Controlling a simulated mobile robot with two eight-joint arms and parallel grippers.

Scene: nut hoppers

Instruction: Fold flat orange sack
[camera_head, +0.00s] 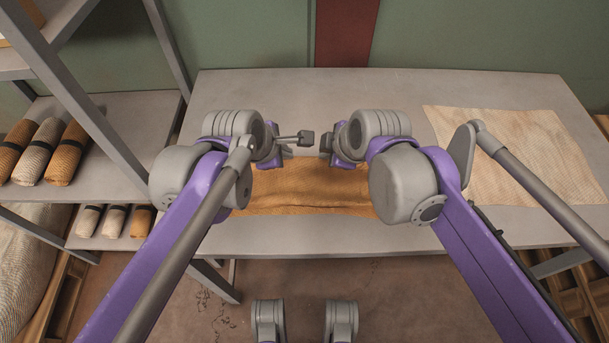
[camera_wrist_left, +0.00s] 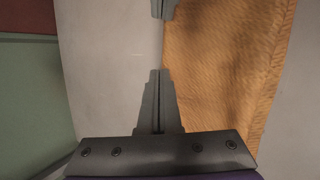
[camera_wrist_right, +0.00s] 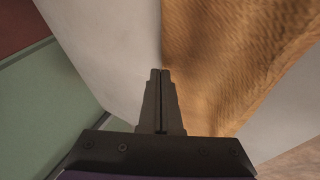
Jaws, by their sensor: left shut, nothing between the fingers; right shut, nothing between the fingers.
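The orange sack (camera_head: 310,188) lies on the table in front of me, partly hidden behind my arms. A raised crease or layer edge runs across it from left to right. My left gripper (camera_head: 303,138) and my right gripper (camera_head: 326,143) are close together near the sack's far edge, both shut and empty. In the left wrist view, the left fingers (camera_wrist_left: 158,75) lie along the edge of the orange cloth (camera_wrist_left: 220,70), with the other gripper's tip opposite. In the right wrist view, the right fingers (camera_wrist_right: 160,75) are also beside the cloth edge (camera_wrist_right: 225,60). I cannot tell whether either touches it.
A pale sack (camera_head: 520,150) lies flat on the table's right side. A grey shelf (camera_head: 110,150) at left holds several rolled sacks (camera_head: 40,152) in orange, white and brown. The table's back strip (camera_head: 400,85) and front edge are clear.

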